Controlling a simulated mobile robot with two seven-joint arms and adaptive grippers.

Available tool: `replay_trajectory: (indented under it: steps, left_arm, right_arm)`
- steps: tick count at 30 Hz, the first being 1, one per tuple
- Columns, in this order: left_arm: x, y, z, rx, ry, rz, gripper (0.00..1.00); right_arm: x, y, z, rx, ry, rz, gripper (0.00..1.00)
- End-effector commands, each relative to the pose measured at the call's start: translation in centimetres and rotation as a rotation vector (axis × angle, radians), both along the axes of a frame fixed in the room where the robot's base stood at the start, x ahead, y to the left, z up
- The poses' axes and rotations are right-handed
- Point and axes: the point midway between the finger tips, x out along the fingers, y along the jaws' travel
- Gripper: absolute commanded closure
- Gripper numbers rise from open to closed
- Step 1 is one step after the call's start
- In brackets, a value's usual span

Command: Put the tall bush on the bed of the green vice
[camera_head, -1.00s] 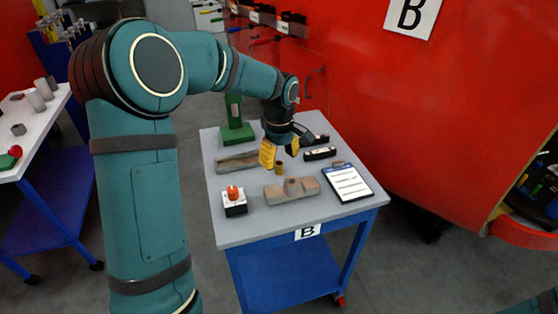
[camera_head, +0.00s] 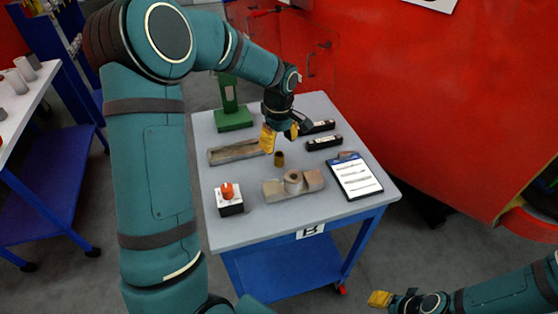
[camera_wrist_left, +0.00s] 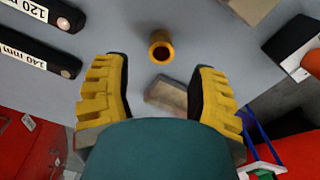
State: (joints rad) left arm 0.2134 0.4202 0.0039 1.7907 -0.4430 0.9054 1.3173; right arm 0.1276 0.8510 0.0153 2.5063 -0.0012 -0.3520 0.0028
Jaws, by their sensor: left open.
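A brass-coloured hollow bush (camera_head: 279,160) stands upright on the grey table. It also shows in the left wrist view (camera_wrist_left: 160,47), with its dark bore facing the camera. My left gripper (camera_head: 281,140) is just behind and above the bush. Its yellow fingers (camera_wrist_left: 158,100) are open and apart, with nothing gripped, and the bush lies beyond their tips. A green upright fixture with a flat base (camera_head: 233,118) stands at the table's back left; I cannot tell for sure that it is the vice. My right gripper (camera_head: 380,299) is low at the right, its opening unclear.

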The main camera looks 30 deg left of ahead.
Motion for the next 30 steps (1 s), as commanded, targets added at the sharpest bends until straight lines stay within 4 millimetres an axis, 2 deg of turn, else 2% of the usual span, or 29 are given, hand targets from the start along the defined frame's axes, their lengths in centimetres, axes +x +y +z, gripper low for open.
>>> replay_trajectory:
  steps: [3,11,19,27,28,30]
  left_arm:
    - [0.0,0.0,-1.4,-0.001,0.000,0.002,0.42]
    - [0.0,-0.1,-2.8,-0.001,0.001,0.000,0.42]
    - [0.1,-0.3,-6.5,-0.001,0.001,0.000,0.42]
    - [0.1,-0.3,-6.9,0.000,-0.001,0.001,0.42]
    - [0.1,-0.3,-6.9,0.000,-0.001,0.001,0.43]
    - [0.1,-0.3,-6.9,0.000,-0.001,0.001,0.68]
  right_arm:
    - [0.1,0.0,-0.3,0.000,-0.002,-0.001,0.53]
    - [0.1,0.0,-0.7,-0.001,-0.004,0.000,0.53]
    - [0.4,0.0,-1.8,-0.001,-0.009,-0.001,0.53]
    - [0.4,0.0,-1.8,-0.001,-0.010,-0.002,0.53]
    - [0.4,0.0,-1.8,-0.001,-0.010,-0.002,0.53]
    - [0.4,0.0,-1.8,-0.001,-0.010,-0.002,0.53]
